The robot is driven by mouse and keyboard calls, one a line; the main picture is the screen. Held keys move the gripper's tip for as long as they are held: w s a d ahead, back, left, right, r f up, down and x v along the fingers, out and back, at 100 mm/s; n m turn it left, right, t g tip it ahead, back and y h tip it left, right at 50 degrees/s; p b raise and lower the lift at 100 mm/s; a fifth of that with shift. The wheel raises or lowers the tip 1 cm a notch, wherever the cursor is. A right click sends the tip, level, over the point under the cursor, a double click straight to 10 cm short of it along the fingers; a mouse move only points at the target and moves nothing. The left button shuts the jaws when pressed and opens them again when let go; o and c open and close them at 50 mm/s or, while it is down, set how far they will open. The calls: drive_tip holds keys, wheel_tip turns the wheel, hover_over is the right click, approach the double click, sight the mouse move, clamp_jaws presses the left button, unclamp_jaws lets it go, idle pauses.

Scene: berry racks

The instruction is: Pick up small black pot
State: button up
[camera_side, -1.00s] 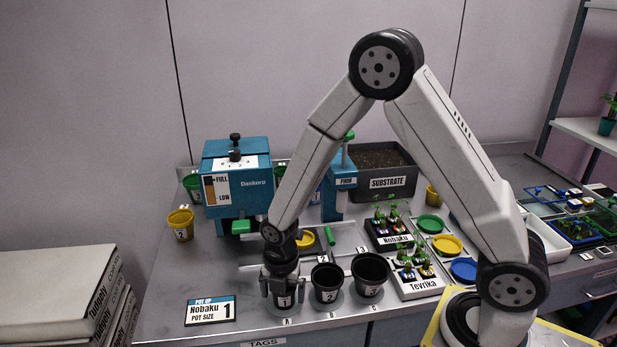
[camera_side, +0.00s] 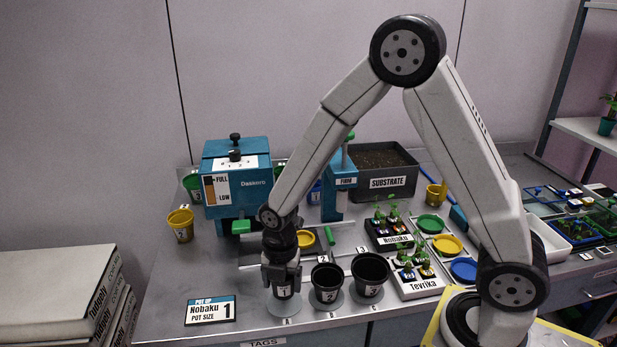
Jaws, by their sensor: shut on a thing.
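The small black pot (camera_side: 284,291), labelled 1, is at spot A at the left end of the row of black pots. My gripper (camera_side: 282,273) points down over it and is shut on its upper part. The gripper hides the pot's rim. The pot looks upright, slightly above its round grey disc (camera_side: 283,305), though the gap is hard to judge.
A medium black pot (camera_side: 327,285) and a larger black pot (camera_side: 369,276) stand just to the right. A Nobaku pot size 1 sign (camera_side: 210,310) lies to the left. The blue dispenser (camera_side: 237,180) stands behind. Seedling trays (camera_side: 417,287) are further right.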

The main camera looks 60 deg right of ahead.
drive_tip(key=shift+r, duration=3.35)
drive_tip(key=shift+r, duration=0.4)
wheel_tip(320, 180, up, 19)
drive_tip(key=w+d, duration=0.4)
drive_tip(key=d, duration=0.5)
drive_tip(key=w+d, duration=0.4)
drive_tip(key=d, duration=0.5)
wheel_tip(320, 180, down, 18)
drive_tip(key=shift+s+a, duration=0.15)
drive_tip(key=shift+a, duration=0.05)
drive_tip(key=shift+f, duration=0.3)
drive_tip(key=shift+f, duration=3.95)
